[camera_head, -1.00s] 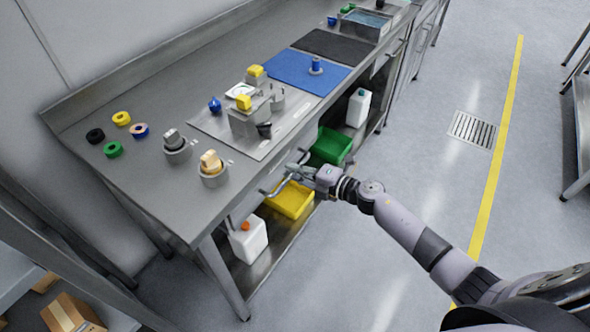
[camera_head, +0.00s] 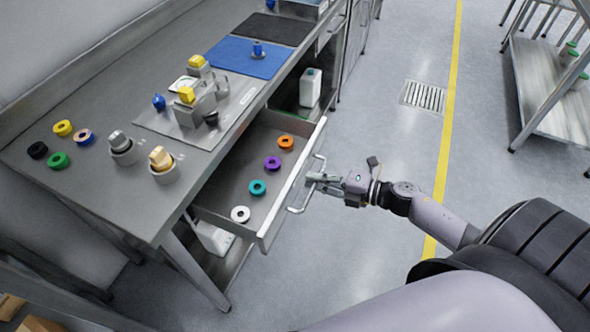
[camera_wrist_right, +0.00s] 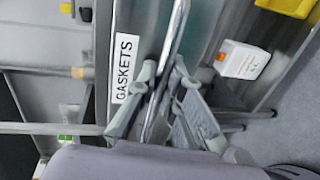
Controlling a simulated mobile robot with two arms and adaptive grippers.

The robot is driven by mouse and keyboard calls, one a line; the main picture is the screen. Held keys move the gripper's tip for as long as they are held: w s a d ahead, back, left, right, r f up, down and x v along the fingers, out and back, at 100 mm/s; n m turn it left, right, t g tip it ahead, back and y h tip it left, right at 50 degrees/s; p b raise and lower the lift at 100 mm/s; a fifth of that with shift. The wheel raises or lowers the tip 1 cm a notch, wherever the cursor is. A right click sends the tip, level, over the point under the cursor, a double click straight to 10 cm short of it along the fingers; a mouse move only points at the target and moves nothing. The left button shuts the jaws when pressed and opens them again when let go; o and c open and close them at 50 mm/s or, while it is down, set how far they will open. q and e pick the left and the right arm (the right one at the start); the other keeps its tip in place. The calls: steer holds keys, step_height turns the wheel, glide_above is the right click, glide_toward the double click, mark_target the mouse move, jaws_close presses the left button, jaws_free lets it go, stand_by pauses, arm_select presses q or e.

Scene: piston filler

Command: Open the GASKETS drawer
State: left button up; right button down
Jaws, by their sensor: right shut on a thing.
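The GASKETS drawer (camera_head: 226,174) is pulled well out from under the steel bench in the head view. Four-sided and shallow, it holds orange, purple, teal and white rings in a row. Its bar handle (camera_head: 306,186) is on the front panel. My right gripper (camera_head: 318,182) is at the handle. In the right wrist view the gripper (camera_wrist_right: 162,100) is shut around the handle bar (camera_wrist_right: 172,50), beside the white GASKETS label (camera_wrist_right: 124,68). My left gripper is not in view.
The steel bench top (camera_head: 100,200) carries a filler assembly (camera_head: 196,100), a blue mat (camera_head: 240,62) and several coloured rings. A white jug (camera_head: 310,88) stands on the lower shelf. The floor right of the drawer is clear up to a rack (camera_head: 550,90).

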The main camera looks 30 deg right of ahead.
steer(key=shift+f+v, duration=0.25)
steer(key=shift+v, duration=0.8)
steer(key=shift+f+v, duration=0.2)
steer(key=shift+v, duration=0.85)
steer(key=shift+s+d, duration=0.1)
steer(key=c, duration=1.7)
jaws_free()
steer(key=v, duration=1.2)
steer(key=shift+f, duration=0.1)
